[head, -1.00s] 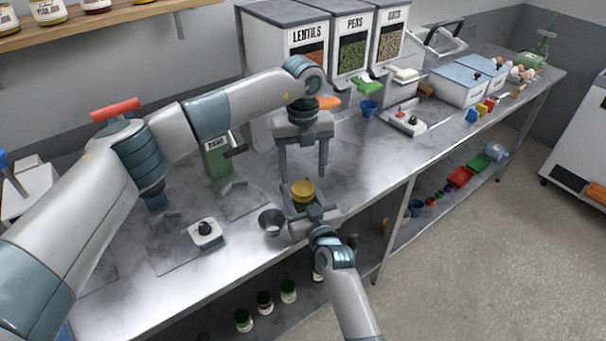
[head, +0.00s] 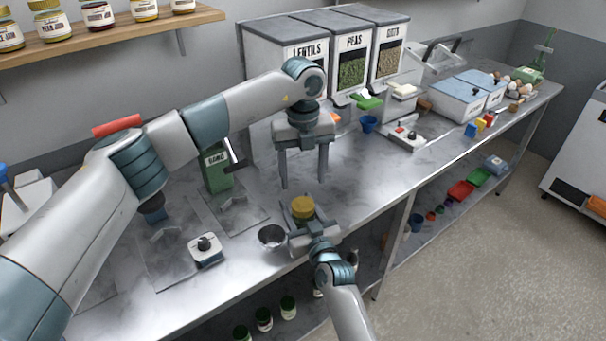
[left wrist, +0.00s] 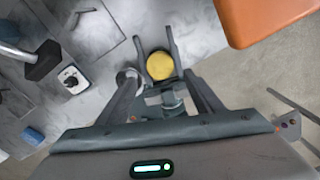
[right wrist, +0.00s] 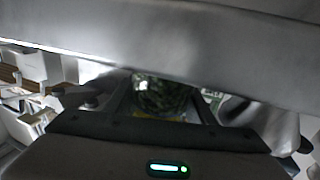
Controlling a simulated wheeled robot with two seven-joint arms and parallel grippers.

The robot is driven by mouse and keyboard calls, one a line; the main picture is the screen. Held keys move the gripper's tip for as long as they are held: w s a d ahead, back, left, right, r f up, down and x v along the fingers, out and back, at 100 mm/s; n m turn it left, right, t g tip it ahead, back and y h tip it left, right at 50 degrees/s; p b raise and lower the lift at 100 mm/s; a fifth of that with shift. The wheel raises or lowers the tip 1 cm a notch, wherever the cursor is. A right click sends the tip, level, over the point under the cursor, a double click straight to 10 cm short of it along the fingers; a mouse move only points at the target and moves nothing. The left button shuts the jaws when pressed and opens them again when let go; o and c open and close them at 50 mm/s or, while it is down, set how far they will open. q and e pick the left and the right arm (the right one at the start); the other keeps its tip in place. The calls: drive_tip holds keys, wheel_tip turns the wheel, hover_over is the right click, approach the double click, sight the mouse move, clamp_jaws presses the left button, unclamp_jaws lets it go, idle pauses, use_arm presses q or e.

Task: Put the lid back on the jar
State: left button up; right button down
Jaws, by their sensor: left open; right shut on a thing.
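The yellow lid (head: 302,206) shows as a round disc between the fingers of my right gripper (head: 303,213), near the bench's front edge. It also shows in the left wrist view (left wrist: 160,65). My right gripper is shut on the jar, whose glass with dark green contents (right wrist: 160,95) fills the space between the fingers in the right wrist view. The lid appears to lie over the jar's top; I cannot tell how well it is seated. My left gripper (head: 303,183) is open, empty and pointing down, above and apart from the lid.
A metal bowl (head: 271,238) stands just left of my right gripper. A white device with a black knob (head: 205,250) is further left, and a green box (head: 216,168) stands behind. Dispensers (head: 350,70) line the back. The bench to the right of the lid is clear.

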sight(303, 204)
use_arm(q)
drive_tip(key=shift+f, duration=3.9)
drive_tip(key=c, duration=1)
drive_tip(key=o, duration=1.1)
drive_tip(key=shift+r, duration=2.3)
drive_tip(key=shift+o, duration=0.6)
